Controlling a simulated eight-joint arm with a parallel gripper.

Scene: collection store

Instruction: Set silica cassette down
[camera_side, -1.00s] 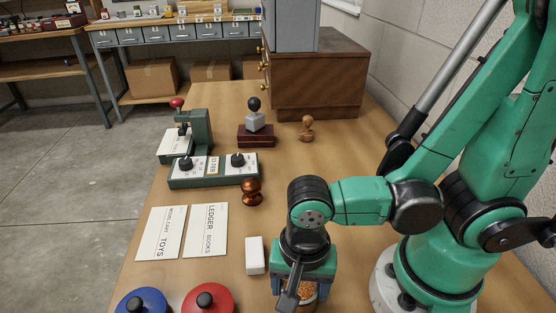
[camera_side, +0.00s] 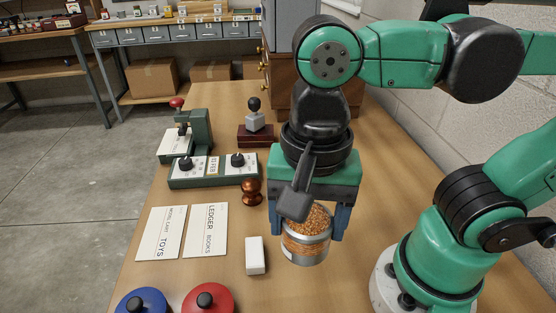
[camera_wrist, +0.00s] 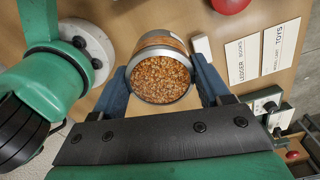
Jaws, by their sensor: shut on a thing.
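The silica cassette (camera_side: 306,246) is a round metal-and-clear canister filled with orange beads. My gripper (camera_side: 312,222) is shut on it, with one blue-grey finger on each side. In the side view the canister hangs upright or nearly so, and it appears raised above the wooden table. In the wrist view the canister (camera_wrist: 160,72) sits between the two fingers of my gripper (camera_wrist: 164,82), its orange beads facing the camera. My wrist hides part of its top in the side view.
A white block (camera_side: 255,256) lies just left of the canister. Two cards, TOYS (camera_side: 162,232) and LEDGER BOOKS (camera_side: 206,231), lie further left. Blue (camera_side: 141,302) and red (camera_side: 208,300) knobbed lids are at the front. A copper knob (camera_side: 252,192) and a switch box (camera_side: 213,170) stand behind.

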